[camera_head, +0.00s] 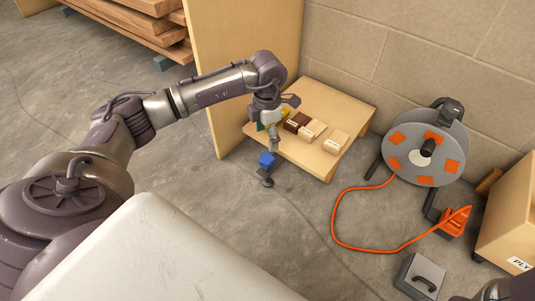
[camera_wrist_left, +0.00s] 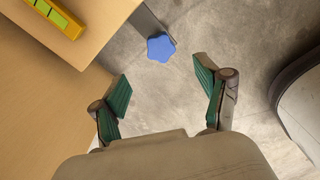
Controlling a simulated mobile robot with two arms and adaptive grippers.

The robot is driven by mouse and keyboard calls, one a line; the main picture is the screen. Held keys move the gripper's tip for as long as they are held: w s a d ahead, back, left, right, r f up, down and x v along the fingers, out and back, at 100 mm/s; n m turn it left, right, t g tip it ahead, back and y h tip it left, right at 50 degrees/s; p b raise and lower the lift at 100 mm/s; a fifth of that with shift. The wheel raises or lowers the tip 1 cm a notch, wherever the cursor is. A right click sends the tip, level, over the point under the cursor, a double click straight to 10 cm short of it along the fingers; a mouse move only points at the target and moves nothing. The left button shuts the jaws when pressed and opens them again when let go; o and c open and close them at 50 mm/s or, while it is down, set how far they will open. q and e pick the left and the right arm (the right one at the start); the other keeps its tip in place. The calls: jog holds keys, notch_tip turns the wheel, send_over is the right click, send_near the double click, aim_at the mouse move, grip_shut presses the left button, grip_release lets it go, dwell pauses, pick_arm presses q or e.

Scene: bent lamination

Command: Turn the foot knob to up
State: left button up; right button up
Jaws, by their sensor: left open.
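The blue star-shaped foot knob (camera_head: 267,159) sits low at the front left corner of the low wooden table, above a dark round foot (camera_head: 267,182) near the floor. In the left wrist view the knob (camera_wrist_left: 160,47) is seen from above, beside the table edge and at the end of a grey strip. My left gripper (camera_head: 273,127) is above the table's left side, near the knob. Its green-padded fingers (camera_wrist_left: 162,85) are spread apart and empty, with the knob ahead of the gap and not touched. My right gripper cannot be made out.
The low table (camera_head: 318,160) carries several small wood blocks (camera_head: 312,130); a yellow-green level (camera_wrist_left: 58,18) lies on it. A tall plywood panel (camera_head: 225,75) stands behind. An orange cable reel (camera_head: 425,150) and a grey box (camera_head: 420,275) stand right. Concrete floor is open in front.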

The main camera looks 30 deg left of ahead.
aim_at(267, 158)
pick_arm(q)
notch_tip(267, 158, down, 10)
jog(key=b, duration=0.6)
jog(key=c, duration=1.2)
jog(key=shift+o, duration=0.2)
